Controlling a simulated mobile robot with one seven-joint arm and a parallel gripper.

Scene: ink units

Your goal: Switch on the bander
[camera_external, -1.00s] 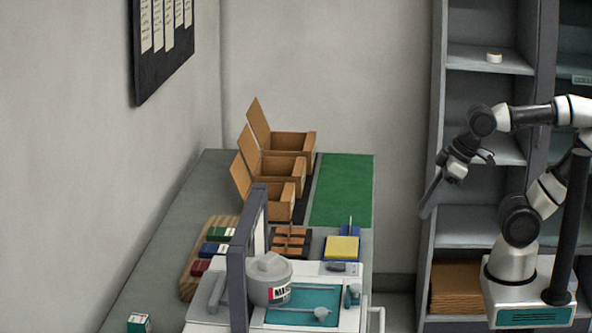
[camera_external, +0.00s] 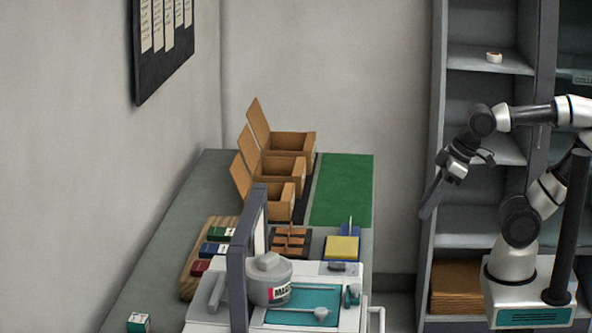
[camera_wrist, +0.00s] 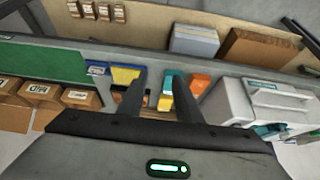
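The bander, which I take to be the white machine with a dark grey upright arch (camera_external: 248,265), stands at the near end of the bench. In the wrist view a white machine (camera_wrist: 268,100) shows at the right, partly cut off. My gripper (camera_external: 428,212) hangs in the air right of the bench, before the shelves, apart from the machine. In the wrist view my gripper (camera_wrist: 160,76) has its fingers apart with nothing held between them.
Open cardboard boxes (camera_external: 290,142) stand at the bench's far end beside a green mat (camera_external: 343,190). A yellow block (camera_external: 342,248), a tray of brown pieces (camera_external: 291,241) and small coloured boxes (camera_external: 215,248) lie nearer. Shelves (camera_external: 485,213) stand at right.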

